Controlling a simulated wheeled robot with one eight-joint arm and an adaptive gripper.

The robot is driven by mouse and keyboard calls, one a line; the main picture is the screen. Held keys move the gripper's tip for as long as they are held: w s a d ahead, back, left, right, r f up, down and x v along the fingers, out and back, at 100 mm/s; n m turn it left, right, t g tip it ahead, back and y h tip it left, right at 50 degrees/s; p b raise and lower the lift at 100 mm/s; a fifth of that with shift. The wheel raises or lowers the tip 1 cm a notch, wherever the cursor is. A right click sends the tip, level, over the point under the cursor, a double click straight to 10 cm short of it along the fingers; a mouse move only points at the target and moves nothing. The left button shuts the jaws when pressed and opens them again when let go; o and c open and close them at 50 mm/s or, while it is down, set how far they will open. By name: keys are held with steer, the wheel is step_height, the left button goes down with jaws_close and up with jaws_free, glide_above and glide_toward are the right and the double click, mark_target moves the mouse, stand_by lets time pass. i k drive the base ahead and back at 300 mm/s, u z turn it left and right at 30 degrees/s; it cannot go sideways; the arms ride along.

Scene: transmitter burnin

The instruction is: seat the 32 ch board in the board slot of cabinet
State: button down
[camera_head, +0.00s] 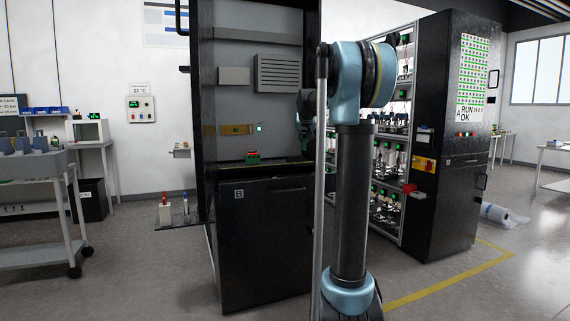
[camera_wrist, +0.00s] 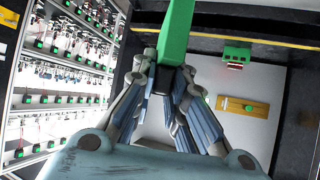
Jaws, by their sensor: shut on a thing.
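My gripper (camera_wrist: 170,85) is shut on a long green piece (camera_wrist: 180,30), seen nearly edge-on in the wrist view. It looks like the 32 ch board, but I read no label on it. Its far end runs out of the top of the picture. The open cabinet marked B (camera_head: 262,235) stands in front of me. On its inner back panel is a brass-coloured plate (camera_head: 236,129), also in the wrist view (camera_wrist: 245,107). I cannot tell whether this is the board slot. In the head view my arm hides the gripper and the board.
A small green and red block (camera_head: 252,158) sits on the cabinet's ledge, also in the wrist view (camera_wrist: 237,57). A vented grey box (camera_head: 278,74) is on the back panel. A rack of lit units (camera_head: 390,190) stands right of the cabinet. A side shelf (camera_head: 184,221) holds small items.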

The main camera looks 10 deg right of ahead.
mark_target(258, 48)
steer(key=z, duration=0.05)
steer(key=i, duration=1.4)
steer(key=z, duration=0.05)
